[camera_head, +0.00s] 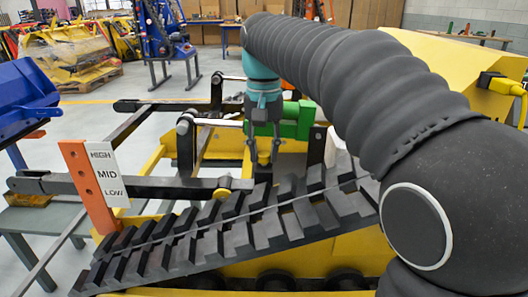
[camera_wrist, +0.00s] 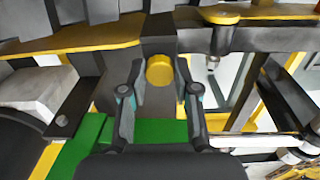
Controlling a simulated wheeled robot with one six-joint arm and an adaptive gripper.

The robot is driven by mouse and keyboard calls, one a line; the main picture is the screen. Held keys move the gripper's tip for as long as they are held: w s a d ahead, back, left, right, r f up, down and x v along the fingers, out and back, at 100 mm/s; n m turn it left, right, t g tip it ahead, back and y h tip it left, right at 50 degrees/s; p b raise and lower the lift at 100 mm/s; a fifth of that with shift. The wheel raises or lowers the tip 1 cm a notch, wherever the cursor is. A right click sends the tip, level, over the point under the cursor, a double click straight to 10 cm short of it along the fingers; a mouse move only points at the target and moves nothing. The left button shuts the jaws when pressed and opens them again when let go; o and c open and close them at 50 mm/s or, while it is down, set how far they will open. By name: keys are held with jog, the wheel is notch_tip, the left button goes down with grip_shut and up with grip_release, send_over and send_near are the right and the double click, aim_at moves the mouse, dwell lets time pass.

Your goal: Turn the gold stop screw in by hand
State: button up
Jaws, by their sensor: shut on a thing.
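The gold stop screw (camera_wrist: 160,70) shows in the wrist view as a round gold head in front of a dark block. My gripper (camera_wrist: 159,66) has one finger on each side of the head and is shut on it. In the head view, my gripper (camera_head: 264,164) points down behind the black track, beside a green block (camera_head: 301,120). I cannot make out the screw head between the fingers there. The screw's thread is hidden in both views.
A black rubber track (camera_head: 240,236) slopes across the front. A black arm with a gold pivot cap (camera_head: 222,193) runs left to an orange post (camera_head: 88,186) with a HIGH, MID, LOW plate (camera_head: 107,174). Yellow frame rails (camera_head: 207,161) lie close around my gripper.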

jog(key=shift+m, duration=0.7)
jog(key=m, duration=0.9)
jog(key=shift+r+m, duration=0.1)
jog(key=shift+m, duration=0.2)
jog(key=o, duration=0.9)
jog(key=shift+o, duration=0.2)
